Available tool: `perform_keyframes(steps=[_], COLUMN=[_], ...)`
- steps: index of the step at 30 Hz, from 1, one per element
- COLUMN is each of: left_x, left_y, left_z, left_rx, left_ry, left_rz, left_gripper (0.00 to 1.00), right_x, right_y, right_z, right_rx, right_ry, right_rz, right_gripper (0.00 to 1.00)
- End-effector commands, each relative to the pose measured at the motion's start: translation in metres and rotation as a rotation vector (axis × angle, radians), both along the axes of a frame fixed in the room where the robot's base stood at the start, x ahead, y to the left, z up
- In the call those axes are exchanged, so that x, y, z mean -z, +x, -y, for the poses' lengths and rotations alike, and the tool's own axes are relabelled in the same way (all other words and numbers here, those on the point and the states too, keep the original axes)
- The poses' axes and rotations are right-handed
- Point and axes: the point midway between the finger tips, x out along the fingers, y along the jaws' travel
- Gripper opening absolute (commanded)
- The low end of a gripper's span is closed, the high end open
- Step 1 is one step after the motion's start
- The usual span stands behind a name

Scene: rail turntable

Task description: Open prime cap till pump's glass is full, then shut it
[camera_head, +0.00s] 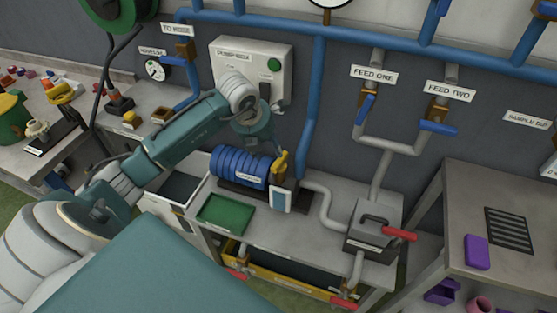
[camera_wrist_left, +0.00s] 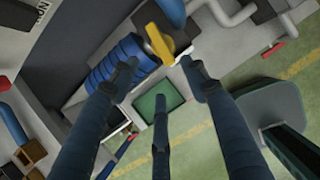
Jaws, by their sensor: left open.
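The pump (camera_head: 236,167) has a blue ribbed body and sits on a dark base on the grey bench; it also shows in the wrist view (camera_wrist_left: 112,66). A yellow handle-like part, seemingly the prime cap (camera_head: 281,160), stands at its right end and shows large in the wrist view (camera_wrist_left: 158,40). Below it is a white panel with a blue window, seemingly the glass (camera_head: 282,200); I cannot tell its level. My left gripper (camera_wrist_left: 160,88) is open and empty, its fingers apart from the yellow part. In the head view its fingers are small and partly hidden. My right gripper is not seen.
A green tray (camera_head: 222,212) lies on the bench in front of the pump. A pump box (camera_head: 251,70) hangs on the wall behind. Blue pipe (camera_head: 309,110) runs close to the pump. A grey block with a red handle (camera_head: 399,234) stands to the right.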

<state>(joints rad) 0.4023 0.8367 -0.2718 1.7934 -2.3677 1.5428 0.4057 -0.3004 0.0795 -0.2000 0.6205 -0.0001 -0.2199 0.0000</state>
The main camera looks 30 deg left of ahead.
Motion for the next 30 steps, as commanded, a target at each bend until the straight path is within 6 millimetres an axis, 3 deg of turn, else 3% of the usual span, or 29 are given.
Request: perform_keyframes(steps=[16, 22, 30], left_x=[0.083, 0.096, 0.097], left_y=[0.034, 0.039, 0.039], left_z=[0.0, -0.001, -0.001], left_rx=[-0.001, 0.002, 0.002], left_ry=[-0.006, -0.004, -0.003], left_rz=[-0.004, -0.002, -0.001], left_gripper=[0.46, 0.46, 0.46], right_x=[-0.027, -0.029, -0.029], right_y=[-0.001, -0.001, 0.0], right_z=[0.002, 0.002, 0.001], right_rx=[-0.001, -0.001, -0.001], right_ry=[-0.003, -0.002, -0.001], right_rz=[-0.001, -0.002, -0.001], right_gripper=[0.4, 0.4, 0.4])
